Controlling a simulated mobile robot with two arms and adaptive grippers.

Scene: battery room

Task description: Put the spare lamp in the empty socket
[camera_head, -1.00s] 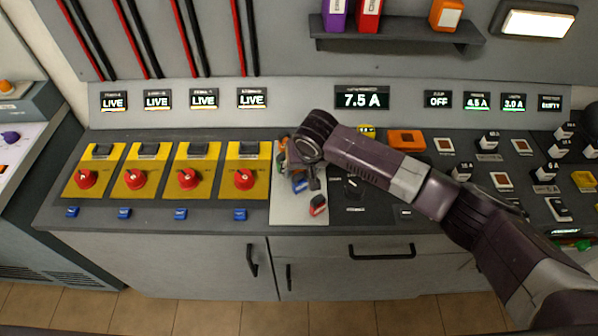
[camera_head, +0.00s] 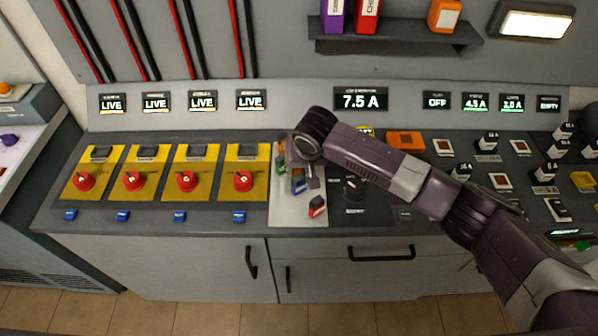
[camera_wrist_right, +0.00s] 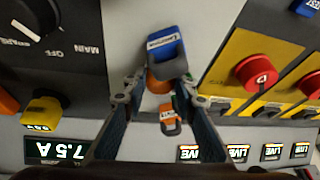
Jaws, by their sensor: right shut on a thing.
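My right gripper (camera_wrist_right: 158,88) is low over a pale grey panel strip (camera_head: 290,212). It is shut on a small rounded orange thing (camera_wrist_right: 157,80) that is mostly hidden between the fingers. I cannot tell for sure that this is the spare lamp. A blue padlock-like piece (camera_wrist_right: 165,50) with a label lies just beyond the fingertips. An orange padlock-like piece (camera_wrist_right: 169,120) lies between the fingers, nearer the palm in the picture. In the head view, my right wrist hides most of the grip. I cannot pick out the empty socket. My left gripper is not in view.
A red piece (camera_head: 317,206) and a green piece (camera_head: 281,165) lie close by. Yellow plates with red rotary switches (camera_head: 187,181) are left. A black knob (camera_head: 353,188), an orange block (camera_head: 405,141) and several upright black-and-white pieces are right. A shelf (camera_head: 395,43) hangs above.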

